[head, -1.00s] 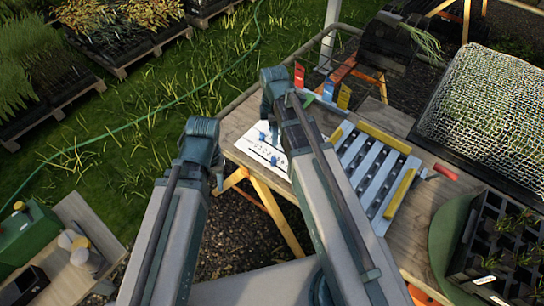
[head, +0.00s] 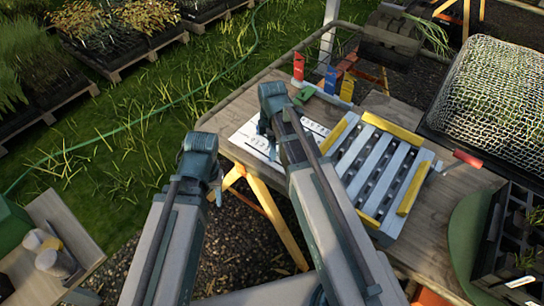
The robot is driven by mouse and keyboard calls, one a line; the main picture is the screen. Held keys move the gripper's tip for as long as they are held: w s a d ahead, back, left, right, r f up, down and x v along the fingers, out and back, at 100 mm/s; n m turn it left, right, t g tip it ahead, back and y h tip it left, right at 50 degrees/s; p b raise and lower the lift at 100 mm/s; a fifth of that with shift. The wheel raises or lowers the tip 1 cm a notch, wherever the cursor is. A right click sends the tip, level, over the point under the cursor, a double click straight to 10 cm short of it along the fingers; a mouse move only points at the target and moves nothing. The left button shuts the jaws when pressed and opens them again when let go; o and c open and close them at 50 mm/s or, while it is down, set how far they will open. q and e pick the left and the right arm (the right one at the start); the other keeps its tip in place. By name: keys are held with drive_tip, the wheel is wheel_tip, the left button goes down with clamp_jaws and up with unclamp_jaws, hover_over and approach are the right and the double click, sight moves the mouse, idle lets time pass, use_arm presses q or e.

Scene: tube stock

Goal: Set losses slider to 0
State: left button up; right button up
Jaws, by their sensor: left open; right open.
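A white card or board (head: 243,138) with dark marks and figures lies on the wooden table. It is partly hidden by my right arm, and I cannot make out a losses slider or its setting on it. My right gripper (head: 267,140) is open and points down over the white board; whether it touches anything there is too small to tell. My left gripper (head: 216,193) is open and empty, off the table's near left edge, lower left of the board.
A slatted metal rack (head: 372,165) with yellow bars stands right of the board. Red, blue and yellow packets (head: 330,79) stand behind it. A red-handled tool (head: 467,158), a mesh-covered tray (head: 490,95) and black cell trays (head: 520,240) are to the right.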

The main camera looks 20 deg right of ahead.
drive_tip(key=shift+f+b, duration=0.35)
drive_tip(key=shift+f, duration=0.4)
clamp_jaws()
idle(0.9)
